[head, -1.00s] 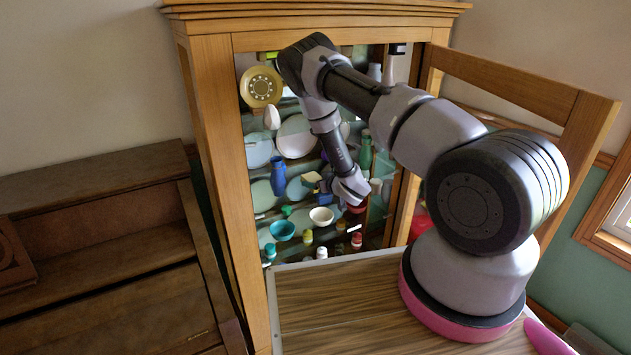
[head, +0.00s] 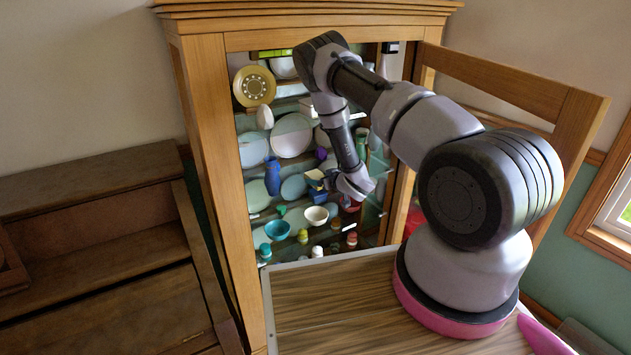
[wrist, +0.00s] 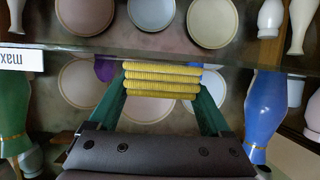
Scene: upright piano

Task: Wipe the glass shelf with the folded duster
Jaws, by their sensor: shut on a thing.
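The folded duster (wrist: 162,80) is a yellow, ribbed stack of folds. In the wrist view it sits between the two green fingers of my gripper (wrist: 165,92), which is shut on it. In the head view the yellow duster (head: 315,177) and my gripper (head: 328,182) are inside the open cabinet, among the crockery. A glass shelf (wrist: 60,47) shows in the wrist view as a clear strip crossing just beyond the duster. I cannot tell whether the duster touches the glass.
A blue vase (head: 272,178) stands left of my gripper. A teal bowl (head: 277,230) and a white bowl (head: 316,215) stand below it. Several plates stand behind. The open cabinet door (head: 505,80) is at right, the piano (head: 110,260) at left.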

